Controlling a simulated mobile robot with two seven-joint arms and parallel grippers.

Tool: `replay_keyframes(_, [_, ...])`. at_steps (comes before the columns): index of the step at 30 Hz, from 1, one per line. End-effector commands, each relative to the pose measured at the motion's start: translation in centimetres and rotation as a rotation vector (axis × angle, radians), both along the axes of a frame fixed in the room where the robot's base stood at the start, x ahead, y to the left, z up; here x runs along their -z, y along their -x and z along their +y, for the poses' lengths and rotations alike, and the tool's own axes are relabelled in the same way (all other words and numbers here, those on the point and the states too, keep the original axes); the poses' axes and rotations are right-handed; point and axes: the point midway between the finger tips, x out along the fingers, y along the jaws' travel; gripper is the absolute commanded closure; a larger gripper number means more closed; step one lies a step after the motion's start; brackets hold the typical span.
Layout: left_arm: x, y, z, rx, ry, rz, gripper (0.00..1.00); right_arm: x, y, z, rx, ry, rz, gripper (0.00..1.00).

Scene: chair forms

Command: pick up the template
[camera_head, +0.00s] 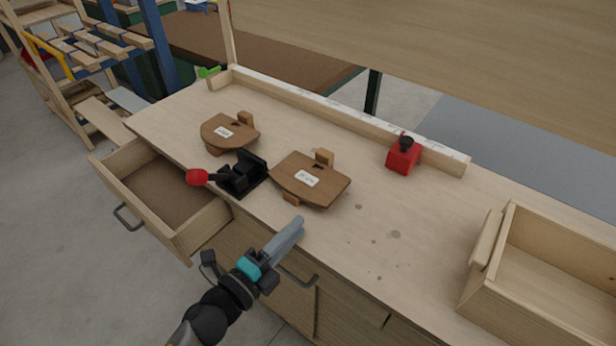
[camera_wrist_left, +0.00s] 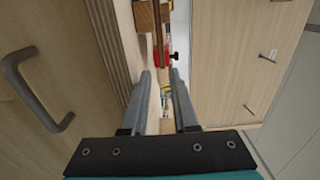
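Two brown wooden templates with white labels lie on the workbench in the head view. One template (camera_head: 212,131) is farther back and left; the other (camera_head: 329,189) is nearer the middle, by the bench's front edge. Each has a small wooden block at its back. Which one the task means I cannot tell. My left gripper (camera_head: 297,226) is at the bench's front edge, in front of the nearer template and apart from it. In the left wrist view its two fingers (camera_wrist_left: 162,76) are apart with nothing between them. My right gripper is not in view.
A black toggle clamp (camera_head: 243,175) with a red knob stands between the templates at the front edge. An open drawer (camera_head: 119,188) juts out at left. A red block (camera_head: 402,157) with a black knob sits near the back rail. A wooden box (camera_head: 501,300) stands at right.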

Motion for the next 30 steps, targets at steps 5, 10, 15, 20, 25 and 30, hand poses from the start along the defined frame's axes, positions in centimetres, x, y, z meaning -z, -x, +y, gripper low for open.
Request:
replay_keyframes(5, [0.0, -1.7, -1.2, 0.0, 0.0, 0.0, 0.72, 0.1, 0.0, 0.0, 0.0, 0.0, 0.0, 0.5])
replay_keyframes(10, [-0.1, -2.3, -1.7, -0.001, 0.001, 0.001, 0.72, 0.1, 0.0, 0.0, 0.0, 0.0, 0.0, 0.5])
replay_keyframes(15, [-0.4, -4.0, -3.0, 0.001, 0.001, -0.002, 0.72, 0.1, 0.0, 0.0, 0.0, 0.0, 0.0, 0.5])
replay_keyframes(20, [-0.3, -5.6, -4.1, -0.001, 0.003, 0.0, 0.72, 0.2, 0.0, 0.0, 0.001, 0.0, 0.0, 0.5])
replay_keyframes(25, [-0.3, -6.2, -4.6, 0.0, 0.001, 0.001, 0.72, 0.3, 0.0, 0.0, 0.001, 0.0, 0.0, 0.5])
replay_keyframes(30, [-0.3, -6.2, -4.6, 0.0, 0.002, 0.001, 0.72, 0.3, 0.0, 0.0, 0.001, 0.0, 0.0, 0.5])
